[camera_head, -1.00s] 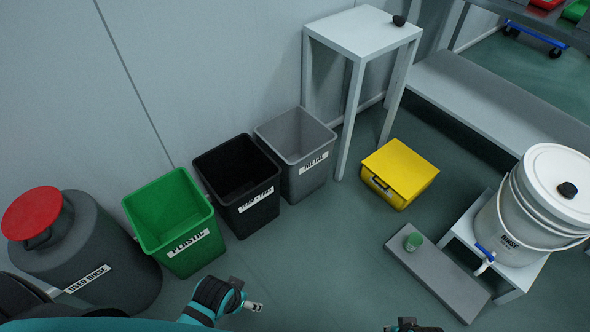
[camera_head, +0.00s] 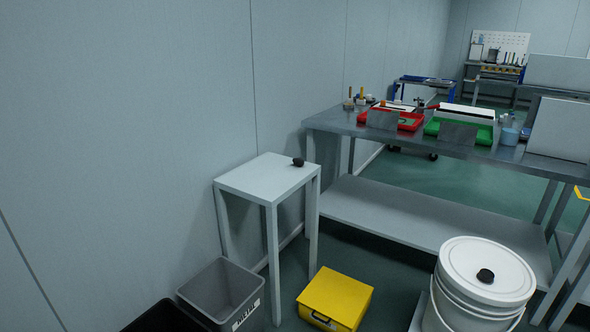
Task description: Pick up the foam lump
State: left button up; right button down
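A small dark lump (camera_head: 298,162), which looks like the foam lump, rests on top of the small white table (camera_head: 262,178), near its right back edge. Nothing touches the lump except the table top. Neither of my grippers shows in the head view now.
A grey metal bin (camera_head: 222,292) and a black bin (camera_head: 165,318) stand left of the table. A yellow box (camera_head: 335,298) and a white lidded bucket (camera_head: 484,275) stand in front. A long steel bench (camera_head: 340,122) with red and green trays stands behind at right.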

aim_at(299, 161)
jog(key=i+l, duration=0.1)
jog(key=i+l+u, duration=0.75)
jog(key=i+l, duration=0.25)
